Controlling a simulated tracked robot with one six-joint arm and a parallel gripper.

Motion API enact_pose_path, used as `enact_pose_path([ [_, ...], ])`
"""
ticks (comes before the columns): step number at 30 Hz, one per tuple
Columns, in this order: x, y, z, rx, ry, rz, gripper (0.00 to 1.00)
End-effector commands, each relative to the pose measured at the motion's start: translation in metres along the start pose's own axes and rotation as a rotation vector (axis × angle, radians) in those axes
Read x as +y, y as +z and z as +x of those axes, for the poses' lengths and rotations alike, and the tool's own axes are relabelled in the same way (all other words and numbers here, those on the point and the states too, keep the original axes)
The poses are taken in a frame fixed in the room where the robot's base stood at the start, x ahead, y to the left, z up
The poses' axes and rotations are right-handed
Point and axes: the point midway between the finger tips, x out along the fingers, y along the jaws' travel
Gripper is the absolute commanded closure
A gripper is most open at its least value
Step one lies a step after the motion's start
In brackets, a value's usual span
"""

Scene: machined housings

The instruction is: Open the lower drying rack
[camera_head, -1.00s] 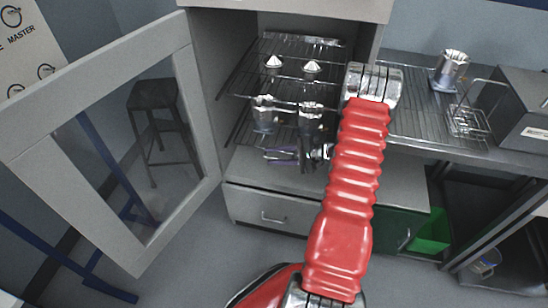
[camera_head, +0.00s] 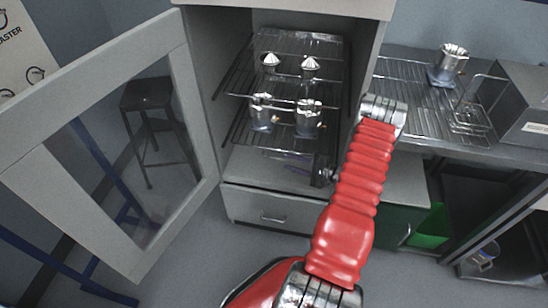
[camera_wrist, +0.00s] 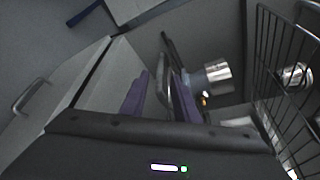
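The lower drying rack (camera_head: 239,127) is a dark wire shelf inside the open cabinet, with metal cups (camera_head: 262,113) standing on it. Wire bars of a rack (camera_wrist: 268,75) also show at the right in the wrist view. My gripper (camera_head: 285,156) is low in the cabinet, just below the lower rack's front, partly hidden in the head view. In the wrist view its two purple fingers (camera_wrist: 165,72) are apart. A thin grey curved bar shows between them; whether it belongs to the rack and whether they touch it I cannot tell.
The upper rack (camera_head: 325,42) holds cone-topped metal items. The cabinet door (camera_head: 185,100) stands open at the left. A closed drawer (camera_head: 268,208) is below. A counter at the right holds a metal cup (camera_head: 450,62), a wire basket (camera_head: 468,120) and a grey box (camera_head: 522,110).

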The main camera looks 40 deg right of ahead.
Motion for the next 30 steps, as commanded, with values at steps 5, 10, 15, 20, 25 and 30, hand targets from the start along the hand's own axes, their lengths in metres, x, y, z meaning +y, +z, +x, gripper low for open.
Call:
enact_pose_path([
  [5,0.0,0.001,0.002,-0.003,0.002,-0.001,0.72],
  [10,0.0,0.002,0.006,-0.005,0.004,-0.001,0.72],
  [15,0.001,0.002,0.022,-0.007,0.005,-0.001,0.72],
  [20,0.001,0.003,0.045,-0.007,0.006,-0.002,0.72],
  [25,0.002,0.003,0.067,-0.008,0.006,-0.002,0.72],
  [30,0.001,0.003,0.077,-0.007,0.005,-0.002,0.72],
])
